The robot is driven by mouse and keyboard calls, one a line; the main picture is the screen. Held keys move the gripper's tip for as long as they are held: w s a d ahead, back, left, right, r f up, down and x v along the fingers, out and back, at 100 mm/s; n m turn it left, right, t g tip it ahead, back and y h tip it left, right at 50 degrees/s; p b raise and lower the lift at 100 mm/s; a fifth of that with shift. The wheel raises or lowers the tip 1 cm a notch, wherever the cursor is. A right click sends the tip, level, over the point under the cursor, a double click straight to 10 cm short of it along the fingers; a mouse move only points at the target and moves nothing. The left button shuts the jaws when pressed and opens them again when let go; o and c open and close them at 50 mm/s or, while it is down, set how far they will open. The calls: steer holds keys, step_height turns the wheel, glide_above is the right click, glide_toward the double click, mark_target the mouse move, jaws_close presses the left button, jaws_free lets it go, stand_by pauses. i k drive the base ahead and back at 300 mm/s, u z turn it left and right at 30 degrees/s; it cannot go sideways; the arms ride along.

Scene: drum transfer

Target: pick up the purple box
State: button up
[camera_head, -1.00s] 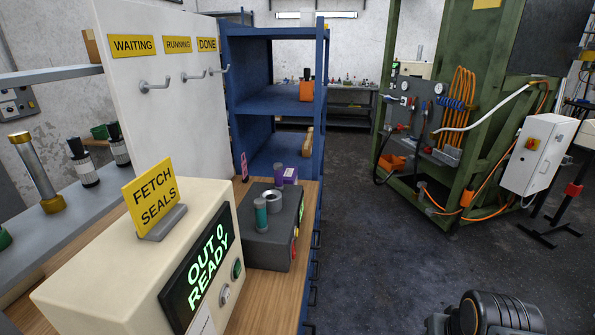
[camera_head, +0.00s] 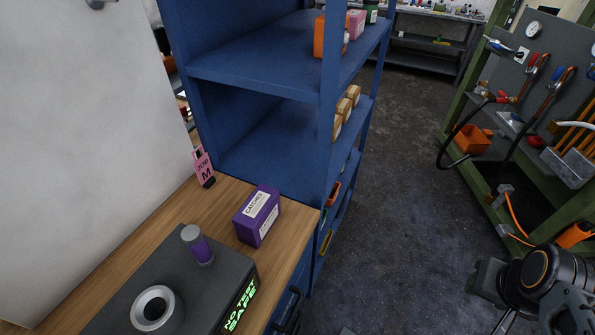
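The purple box (camera_head: 257,216) stands on the wooden bench top (camera_head: 222,192), near its right edge and behind the dark test device. It has a white label, reading something like "CATCHES", across its top and front. Nothing touches it. Part of my arm, black with an orange ring, shows at the lower right, well apart from the box. My gripper's fingers cannot be made out, so its opening is not shown.
The dark device (camera_head: 188,280) with a green lit display carries a purple-banded cylinder (camera_head: 197,246) and a metal ring (camera_head: 157,308). A pink tag (camera_head: 204,167) stands behind. A blue shelf unit (camera_head: 262,75) rises beyond the bench. Open floor (camera_head: 395,220) lies to the right.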

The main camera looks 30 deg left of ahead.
mark_target(255, 218)
steer(key=i, duration=2.9)
steer(key=u, duration=5.3)
steer(key=i, duration=0.5)
